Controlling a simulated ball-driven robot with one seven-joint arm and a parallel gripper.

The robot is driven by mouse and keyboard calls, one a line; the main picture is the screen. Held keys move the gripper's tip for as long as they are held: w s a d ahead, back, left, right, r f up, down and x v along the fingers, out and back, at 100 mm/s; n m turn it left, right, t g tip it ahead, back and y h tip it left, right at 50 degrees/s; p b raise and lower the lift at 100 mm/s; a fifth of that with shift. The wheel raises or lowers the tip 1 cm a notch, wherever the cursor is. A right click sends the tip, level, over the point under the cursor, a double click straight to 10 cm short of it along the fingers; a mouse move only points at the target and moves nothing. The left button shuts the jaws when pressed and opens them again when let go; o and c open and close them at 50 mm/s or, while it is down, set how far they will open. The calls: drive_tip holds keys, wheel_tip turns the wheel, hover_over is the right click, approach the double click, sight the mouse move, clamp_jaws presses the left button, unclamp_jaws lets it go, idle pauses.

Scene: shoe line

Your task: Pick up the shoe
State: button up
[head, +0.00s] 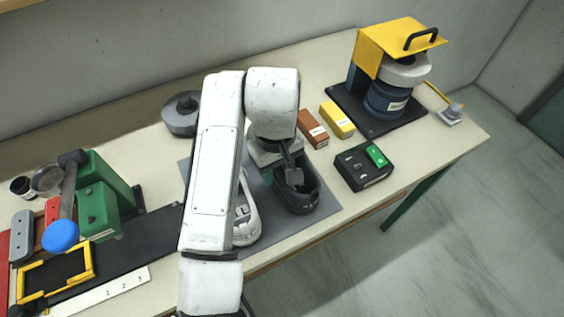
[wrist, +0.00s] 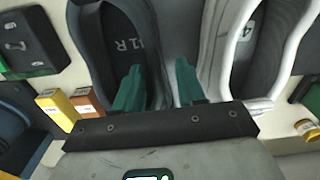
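A dark grey shoe (head: 306,200) stands on the grey mat, its opening facing up. In the wrist view the dark shoe (wrist: 103,40) fills the upper left, with an "R" mark on its insole. A white shoe (head: 246,222) stands to its left, partly hidden by my arm; it is at the upper right in the wrist view (wrist: 222,50). My gripper (wrist: 158,80) is open and empty, its green fingers apart. In the wrist view, one finger overlaps the dark shoe and the other shows between the two shoes. I cannot tell whether either touches a shoe.
A brown box (head: 313,128), a yellow box (head: 338,119) and a black control box (head: 362,168) lie right of the shoes. A yellow and blue machine (head: 390,90) stands at the back right. A green press (head: 98,205) is at the left.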

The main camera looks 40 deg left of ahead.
drive_tip(key=shift+f, duration=1.85)
drive_tip(key=shift+c, duration=0.4)
clamp_jaws()
drive_tip(key=shift+r, duration=0.1)
